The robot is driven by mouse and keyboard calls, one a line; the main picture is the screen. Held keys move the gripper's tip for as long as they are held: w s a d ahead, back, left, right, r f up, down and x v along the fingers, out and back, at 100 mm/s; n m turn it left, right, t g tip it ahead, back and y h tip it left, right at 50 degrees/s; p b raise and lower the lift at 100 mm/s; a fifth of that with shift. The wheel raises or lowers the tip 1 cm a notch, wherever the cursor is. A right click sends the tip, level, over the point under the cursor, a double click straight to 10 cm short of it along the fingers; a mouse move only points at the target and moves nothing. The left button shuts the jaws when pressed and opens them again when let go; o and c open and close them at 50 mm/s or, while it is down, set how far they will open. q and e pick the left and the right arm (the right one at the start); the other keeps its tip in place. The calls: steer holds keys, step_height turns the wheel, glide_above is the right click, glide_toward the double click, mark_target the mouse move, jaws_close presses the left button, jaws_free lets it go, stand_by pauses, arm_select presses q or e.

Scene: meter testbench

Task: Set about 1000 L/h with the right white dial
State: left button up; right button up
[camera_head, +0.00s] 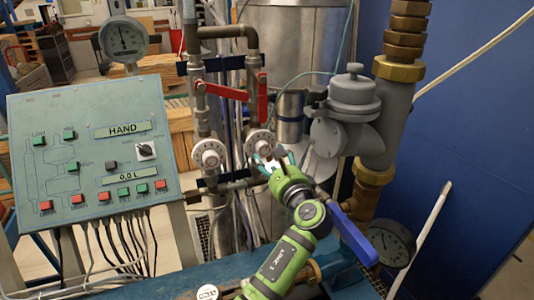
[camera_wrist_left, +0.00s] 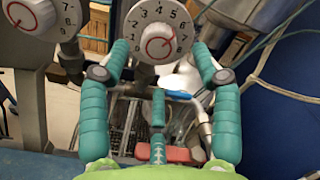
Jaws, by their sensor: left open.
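The right white dial (camera_head: 261,142) is a round knob on a vertical pipe, with numbers around its rim. In the left wrist view the right dial (camera_wrist_left: 158,30) shows a red mark around its centre; I cannot read its setting surely. My left gripper (camera_head: 273,163) is just in front of and below this dial. In the left wrist view the left gripper (camera_wrist_left: 160,50) is open, with teal fingers on either side of the dial's lower part and nothing held. I cannot tell whether they touch it. My right gripper is not in view.
The left white dial (camera_head: 209,154) sits close beside, also in the left wrist view (camera_wrist_left: 32,14). Red valve levers (camera_head: 226,91) are above. A grey meter housing (camera_head: 345,115) and blue lever (camera_head: 355,236) lie right. A control panel (camera_head: 95,150) reads HAND and 0.0 L.

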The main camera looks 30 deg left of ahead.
arm_select(q)
steer(key=v, duration=0.7)
stand_by(0.3)
